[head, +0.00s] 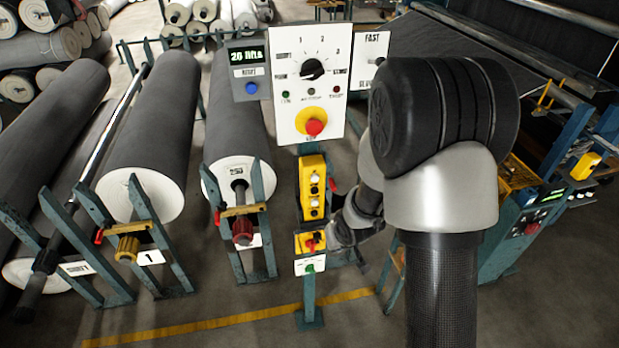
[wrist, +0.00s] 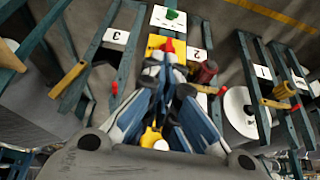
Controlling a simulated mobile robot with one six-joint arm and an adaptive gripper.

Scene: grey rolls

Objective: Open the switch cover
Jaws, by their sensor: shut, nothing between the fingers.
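A small yellow switch box (head: 301,241) with a red part (head: 312,244) on its front sits low on the teal post, under a yellow button box (head: 313,188). I cannot tell whether the red part is the cover or the switch. In the wrist view the switch box (wrist: 154,42) and its red part (wrist: 166,46) appear upside down, just beyond my fingertips. My gripper (head: 335,236) is at the right side of the switch box, partly hidden by my arm. In the wrist view my gripper (wrist: 163,66) is shut and empty; contact with the box cannot be told.
Above is a white control panel (head: 296,124) with a dial and red button. A white plate with a green mark (head: 309,265) hangs below the switch box. Large grey rolls (head: 150,120) on teal stands fill the left. Floor is clear in front of the post.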

